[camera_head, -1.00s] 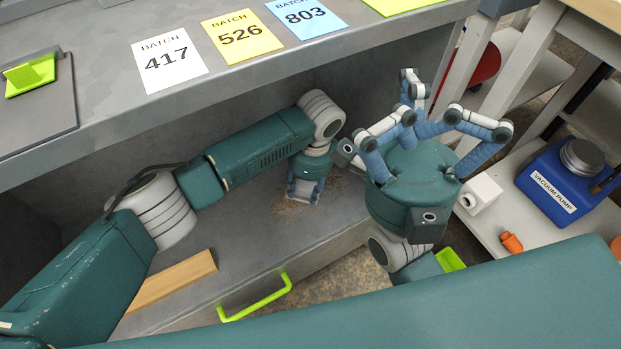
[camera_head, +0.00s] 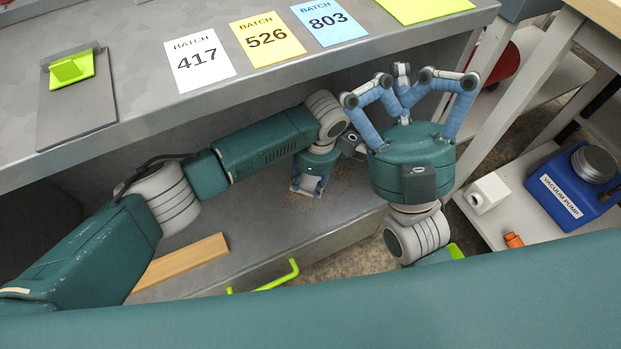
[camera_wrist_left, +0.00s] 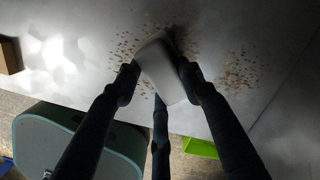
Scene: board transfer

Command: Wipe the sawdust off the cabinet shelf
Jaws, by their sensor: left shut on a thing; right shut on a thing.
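My left gripper (camera_head: 308,186) is low over the grey cabinet shelf (camera_head: 255,220), fingers pointing down. The left wrist view shows its fingers shut on a pale pad (camera_wrist_left: 164,70), which is over or on the shelf; I cannot tell its contact exactly. Tan sawdust (camera_wrist_left: 240,72) lies to the right of the pad, and more sawdust shows to its left. In the head view some sawdust (camera_head: 342,186) shows right of the left gripper. My right gripper (camera_head: 408,90) is beside the cabinet's right end, fingers pointing up the picture. What it holds cannot be made out.
A wooden strip (camera_head: 180,262) lies on the shelf at left. A green handle (camera_head: 278,279) is on the cabinet front. The grey top above carries batch cards (camera_head: 267,40). A blue vacuum pump (camera_head: 570,188) stands on a pale cart at right.

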